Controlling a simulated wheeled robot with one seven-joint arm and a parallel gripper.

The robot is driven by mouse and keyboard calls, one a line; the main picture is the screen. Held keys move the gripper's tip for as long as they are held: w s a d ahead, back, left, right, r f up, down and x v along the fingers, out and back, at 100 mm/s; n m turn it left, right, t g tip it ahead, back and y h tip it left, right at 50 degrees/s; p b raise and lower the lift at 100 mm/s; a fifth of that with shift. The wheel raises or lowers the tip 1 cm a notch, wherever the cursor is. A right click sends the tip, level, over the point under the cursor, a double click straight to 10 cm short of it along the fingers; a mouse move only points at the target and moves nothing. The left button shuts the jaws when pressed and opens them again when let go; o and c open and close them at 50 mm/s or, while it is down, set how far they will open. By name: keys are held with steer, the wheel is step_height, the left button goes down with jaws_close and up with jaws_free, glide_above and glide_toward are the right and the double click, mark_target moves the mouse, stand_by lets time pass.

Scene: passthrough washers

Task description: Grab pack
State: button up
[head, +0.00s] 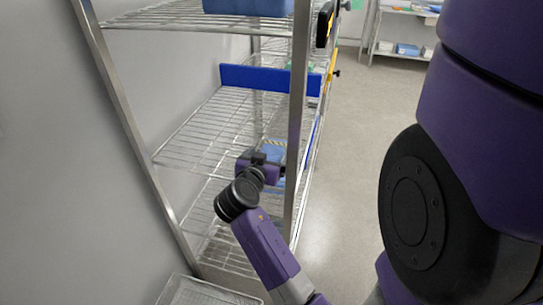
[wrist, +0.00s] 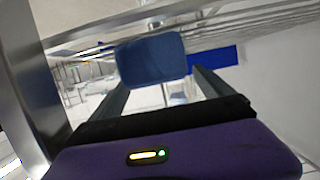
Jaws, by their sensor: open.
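A blue pack with rounded corners (wrist: 152,60) is ahead of my gripper in the wrist view, framed between the two fingers. My gripper (wrist: 160,78) is open, with one finger on each side of the view and nothing held. In the head view my gripper (head: 258,158) reaches in at the wire rack, and a light blue item (head: 273,150) shows just beyond it, partly hidden by it. I cannot tell whether the fingers touch the pack.
The wire rack (head: 200,140) has metal posts, one (head: 297,130) close to my gripper. A dark blue strip (head: 270,79) runs along a shelf above. A blue container (head: 248,6) is on the top shelf. Open floor (head: 345,170) lies to the right.

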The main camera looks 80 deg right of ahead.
mark_target(271, 152)
steer(key=shift+x, duration=1.55)
steer(key=c, duration=1.7)
